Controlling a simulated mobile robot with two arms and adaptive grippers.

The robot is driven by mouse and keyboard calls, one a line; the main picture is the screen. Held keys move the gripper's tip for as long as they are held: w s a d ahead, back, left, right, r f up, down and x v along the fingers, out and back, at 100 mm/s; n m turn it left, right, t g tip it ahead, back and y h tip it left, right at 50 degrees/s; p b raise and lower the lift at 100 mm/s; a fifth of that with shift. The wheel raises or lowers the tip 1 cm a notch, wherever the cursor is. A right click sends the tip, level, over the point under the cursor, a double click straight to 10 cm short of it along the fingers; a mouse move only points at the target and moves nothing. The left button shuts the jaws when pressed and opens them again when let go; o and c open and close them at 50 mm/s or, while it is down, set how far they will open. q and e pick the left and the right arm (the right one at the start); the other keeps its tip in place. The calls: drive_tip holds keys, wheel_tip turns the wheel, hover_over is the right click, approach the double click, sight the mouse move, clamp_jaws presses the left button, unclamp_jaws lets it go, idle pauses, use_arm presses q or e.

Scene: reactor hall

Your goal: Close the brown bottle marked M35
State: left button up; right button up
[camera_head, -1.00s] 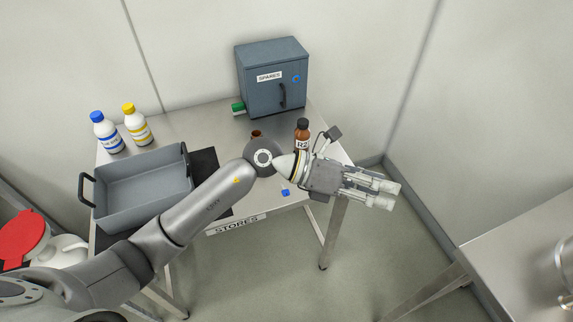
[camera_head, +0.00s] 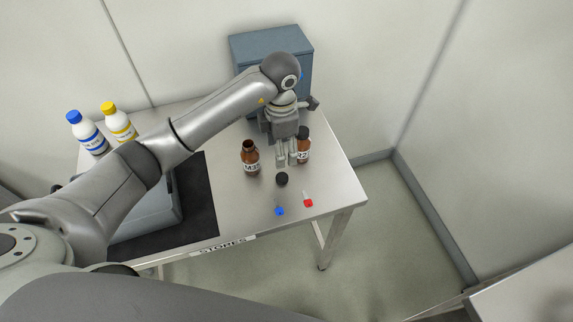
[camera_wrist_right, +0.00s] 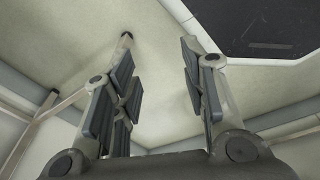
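The brown bottle marked M35 (camera_head: 250,160) stands upright on the table with its neck open and no cap on it. A black cap (camera_head: 282,179) lies on the table in front and to the right of it. My left gripper (camera_head: 287,163) points down just behind and above the cap, between the M35 bottle and another brown bottle. Its fingers look apart, with nothing seen between them. My right gripper (camera_wrist_right: 155,75) shows only in the right wrist view, open and empty, with floor and table legs beyond it.
A capped brown bottle (camera_head: 303,150) stands close to the right of my left gripper. Small blue (camera_head: 279,211) and red (camera_head: 308,203) items lie near the front edge. White bottles (camera_head: 88,133) stand at left, a grey cabinet (camera_head: 250,48) behind. My arm partly hides a grey tray (camera_head: 150,218).

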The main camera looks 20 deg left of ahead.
use_arm(q)
drive_tip(key=s, duration=0.1)
use_arm(e)
drive_tip(key=s+g, duration=0.1)
drive_tip(key=s, duration=0.7)
use_arm(q)
drive_tip(key=p, duration=0.1)
hover_over(282, 177)
wheel_tip(282, 177, down, 5)
drive_tip(key=shift+f, duration=0.35)
wheel_tip(282, 177, down, 4)
drive_tip(key=shift+s+r+p, duration=0.1)
drive_tip(key=shift+r+p, duration=0.15)
drive_tip(key=shift+p, duration=0.75)
drive_tip(key=shift+f, duration=0.6)
use_arm(e)
drive_tip(key=w+r, duration=0.1)
drive_tip(key=w, duration=0.1)
drive_tip(key=w+r, duration=0.1)
drive_tip(key=r, duration=0.1)
drive_tip(key=shift+w, duration=0.35)
